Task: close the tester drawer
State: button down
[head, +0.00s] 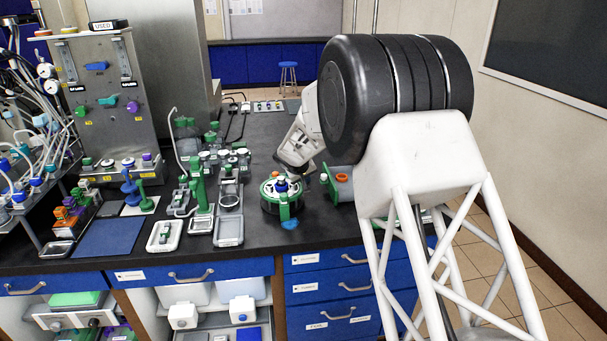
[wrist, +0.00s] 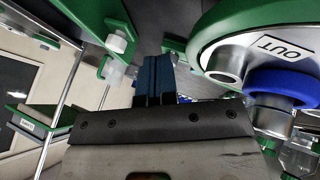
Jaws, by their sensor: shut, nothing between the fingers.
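I cannot tell for certain which part is the tester drawer. A round green-and-white device (head: 283,198) with a blue knob stands on the dark bench beside my arm's end. In the wrist view a round white plate (wrist: 270,52) with a green rim, marked OUT, and a blue ring (wrist: 285,88) are close at the right. My gripper's dark blue fingers (wrist: 154,78) are together and empty, left of this plate. In the head view the fingertips are hidden by my own wrist. A green-and-grey unit with an orange knob (head: 342,177) is partly hidden behind my arm.
Blue bench drawers (head: 325,286) sit below the bench top and look shut. Trays and green-fitted stands (head: 200,190) crowd the bench to the left. In the wrist view a green frame with white knobs (wrist: 115,43) is close at the upper left.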

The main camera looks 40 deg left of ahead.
jog(key=w, duration=0.1)
jog(key=w+f, duration=0.1)
jog(key=w, duration=0.1)
jog(key=shift+w+d+f, duration=0.1)
jog(key=shift+d+f, duration=0.25)
jog(key=shift+f, duration=0.05)
jog(key=shift+w+d, duration=0.45)
jog(key=shift+w, duration=0.4)
jog(key=shift+w, duration=0.1)
send_over(344, 189)
jog(key=shift+w+d, duration=0.25)
jog(key=shift+w, duration=0.15)
jog(key=shift+d, duration=0.1)
jog(key=shift+s+a, duration=0.25)
jog(key=shift+s, duration=0.2)
jog(key=s+a, duration=0.2)
jog(key=s, duration=0.1)
jog(key=v, duration=1)
